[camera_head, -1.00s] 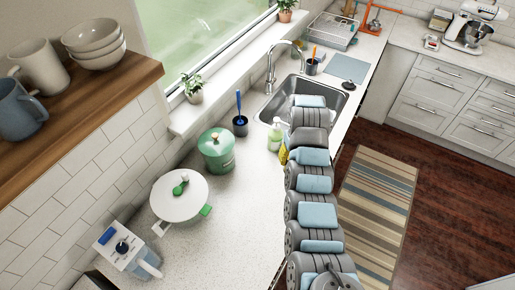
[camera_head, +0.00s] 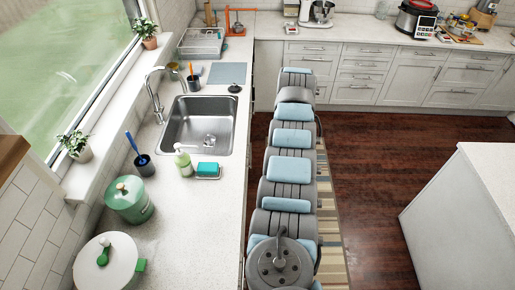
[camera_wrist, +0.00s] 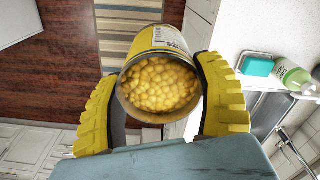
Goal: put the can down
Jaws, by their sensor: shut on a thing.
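The can (camera_wrist: 157,40) is yellow with a white label, open at the top and full of round yellow pieces. It shows in the wrist view between the yellow ribbed fingers of my gripper (camera_wrist: 155,68). The fingers are shut on its two sides, and it is held over the floor beside the counter. In the head view my arm hides both the gripper and the can.
The counter (camera_head: 168,228) left of my arm holds a green pot (camera_head: 130,199), a soap bottle (camera_head: 183,161) and a teal sponge (camera_head: 207,169) on a dish. The sink (camera_head: 197,125) lies beyond. A white island (camera_head: 470,215) stands at right.

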